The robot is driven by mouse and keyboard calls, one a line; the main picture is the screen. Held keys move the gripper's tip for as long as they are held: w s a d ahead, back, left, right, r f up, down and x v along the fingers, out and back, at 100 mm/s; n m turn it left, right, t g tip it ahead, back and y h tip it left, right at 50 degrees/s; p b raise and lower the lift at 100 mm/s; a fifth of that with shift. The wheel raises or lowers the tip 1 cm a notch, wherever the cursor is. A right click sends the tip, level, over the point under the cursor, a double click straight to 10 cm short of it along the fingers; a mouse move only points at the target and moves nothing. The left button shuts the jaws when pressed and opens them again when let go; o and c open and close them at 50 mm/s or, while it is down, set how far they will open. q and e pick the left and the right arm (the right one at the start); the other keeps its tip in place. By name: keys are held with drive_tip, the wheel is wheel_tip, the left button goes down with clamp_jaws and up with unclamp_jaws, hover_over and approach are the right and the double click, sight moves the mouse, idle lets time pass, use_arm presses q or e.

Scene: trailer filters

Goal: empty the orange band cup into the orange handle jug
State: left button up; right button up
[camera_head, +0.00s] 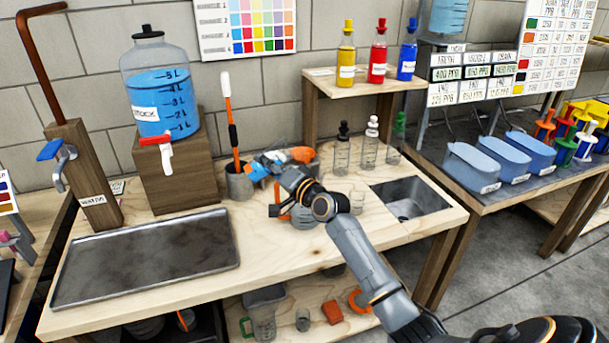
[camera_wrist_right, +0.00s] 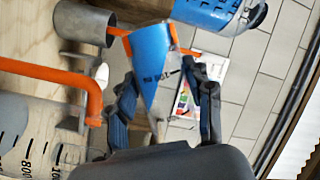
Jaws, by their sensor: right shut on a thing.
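My right gripper (camera_head: 272,168) is above the middle of the workbench, shut on the orange band cup. In the right wrist view the cup (camera_wrist_right: 152,58) shows blue liquid and orange edging between the fingers of the gripper (camera_wrist_right: 165,105). The cup looks tilted. In the head view my gripper and arm hide most of it. The orange handle jug (camera_head: 303,218) stands on the bench below the gripper, partly hidden by my arm. Its orange handle (camera_wrist_right: 92,90) and marked clear wall (camera_wrist_right: 30,140) show in the right wrist view. I cannot tell how full the jug is.
A steel holder with an orange brush (camera_head: 240,182) stands close left of the gripper. A blue-filled tank (camera_head: 160,95) stands on a wooden block behind a metal tray (camera_head: 150,260). Clear bottles (camera_head: 342,155) stand behind right, near a sink (camera_head: 410,198).

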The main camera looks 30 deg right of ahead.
drive_tip(key=shift+s+d+r, duration=0.1)
drive_tip(key=shift+d+r, duration=0.05)
drive_tip(key=shift+d, duration=0.1)
drive_tip(key=shift+a+r, duration=0.15)
drive_tip(key=shift+a, duration=0.2)
drive_tip(key=shift+m, duration=0.3)
